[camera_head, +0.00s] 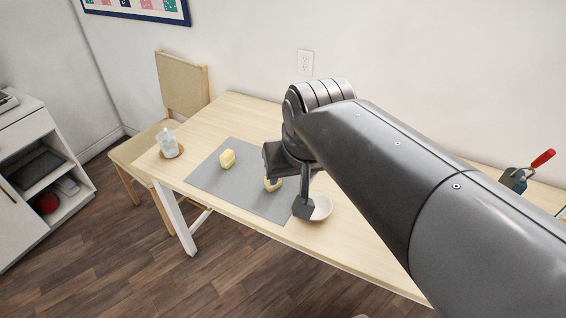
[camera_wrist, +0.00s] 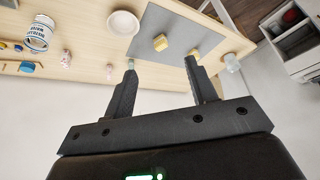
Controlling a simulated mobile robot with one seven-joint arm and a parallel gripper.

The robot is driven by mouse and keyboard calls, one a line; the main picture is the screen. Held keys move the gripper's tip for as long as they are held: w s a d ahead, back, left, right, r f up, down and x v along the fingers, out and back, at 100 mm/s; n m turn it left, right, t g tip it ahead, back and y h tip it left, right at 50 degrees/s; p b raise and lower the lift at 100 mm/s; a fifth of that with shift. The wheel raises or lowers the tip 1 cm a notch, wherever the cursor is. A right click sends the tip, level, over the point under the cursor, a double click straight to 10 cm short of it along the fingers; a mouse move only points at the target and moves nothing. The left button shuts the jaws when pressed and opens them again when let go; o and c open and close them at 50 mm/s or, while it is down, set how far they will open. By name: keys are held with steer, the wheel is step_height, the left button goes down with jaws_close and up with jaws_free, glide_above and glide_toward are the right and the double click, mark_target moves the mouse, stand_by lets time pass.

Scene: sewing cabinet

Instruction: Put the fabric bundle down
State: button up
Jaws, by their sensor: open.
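Two small yellow bundles lie on the grey mat (camera_head: 218,180). One bundle (camera_head: 227,158) is in the open toward the mat's left part. The other bundle (camera_head: 272,184) is partly hidden by my gripper in the head view. In the wrist view one bundle (camera_wrist: 160,43) shows beyond the gap between the fingers, and the other (camera_wrist: 194,52) shows at the right fingertip. My gripper (camera_wrist: 161,64) is open, with nothing seen between its fingers. In the head view my gripper (camera_head: 287,186) is over the mat's right part; its exact height cannot be told.
A pale bowl (camera_head: 321,208) stands just right of my gripper. A glass (camera_head: 167,142) stands on a coaster at the table's left end. A printed mug (camera_wrist: 38,35) and small items show in the wrist view. A chair (camera_head: 182,85) stands by the table's left end.

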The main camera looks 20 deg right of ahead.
steer(key=shift+n, duration=0.4)
steer(key=s+f, duration=0.2)
steer(key=s, duration=0.2)
steer(key=shift+s+d+f, duration=0.2)
steer(key=shift+s+f, duration=0.1)
steer(key=shift+f, duration=0.1)
steer(key=o, duration=0.5)
steer(key=shift+o, duration=0.2)
